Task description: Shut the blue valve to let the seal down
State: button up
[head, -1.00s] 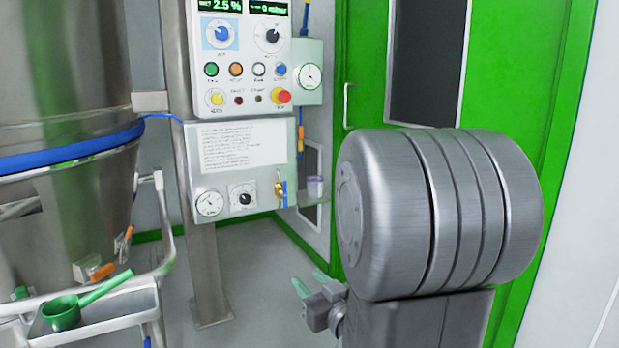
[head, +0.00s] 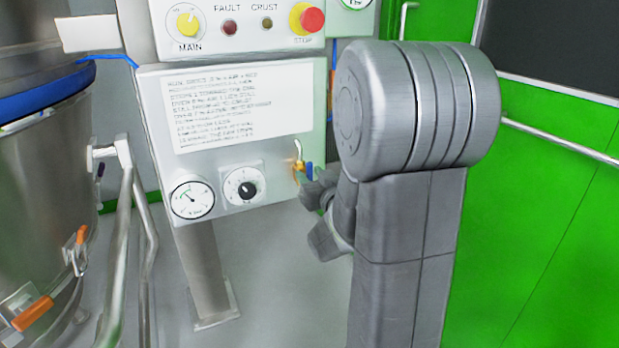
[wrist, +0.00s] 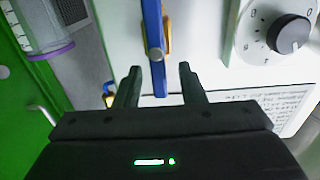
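The blue valve is a narrow blue lever on a brass body at the lower right corner of the white panel. In the head view its blue lever (head: 309,170) shows just beside my gripper (head: 301,178), which partly hides it. In the wrist view the blue lever (wrist: 152,40) runs upright in the picture, in line with the brass body (wrist: 167,35) behind it. Its lower end shows between the two fingertips of my gripper (wrist: 158,73), nearer the left finger. The fingers are apart, with a gap on both sides of the lever.
The white panel (head: 232,185) carries a round gauge (head: 192,200) and a black knob (head: 246,189), which shows close by in the wrist view (wrist: 288,34). A steel vessel (head: 45,165) stands left. A green door (head: 548,190) is right.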

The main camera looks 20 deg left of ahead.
jog(key=shift+x, duration=0.85)
jog(key=shift+r, duration=0.1)
grip_shut()
